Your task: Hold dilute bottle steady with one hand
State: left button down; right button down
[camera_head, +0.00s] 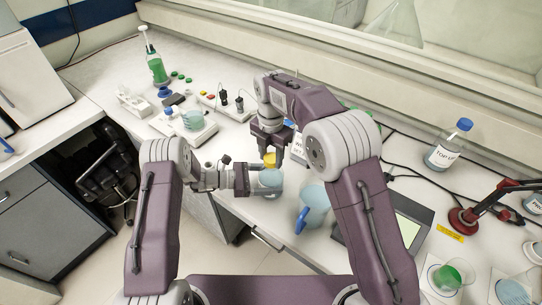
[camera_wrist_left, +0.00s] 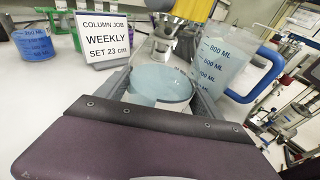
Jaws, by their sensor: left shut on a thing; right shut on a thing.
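The bottle (camera_head: 270,178) stands upright near the bench's front edge, with pale blue liquid inside and a yellow cap (camera_head: 269,159). In the left wrist view the bottle (camera_wrist_left: 160,85) fills the space between the fingers, and a white label shows partly. My left gripper (camera_head: 262,182) comes from the left and is shut on the bottle's body. My right gripper (camera_head: 269,148) comes from above and is shut on the yellow cap. The cap also shows at the top of the left wrist view (camera_wrist_left: 194,9).
A measuring jug (camera_head: 316,203) with a blue handle stands close to the right. A column job card (camera_wrist_left: 108,38) and a blue beaker (camera_wrist_left: 35,45) stand beyond. A power strip (camera_head: 224,103) and a scale (camera_head: 186,128) lie left; a labelled bottle (camera_head: 444,150) stands right.

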jog(key=shift+w+r, duration=0.1)
jog(key=shift+r, duration=0.15)
jog(key=shift+r, duration=0.9)
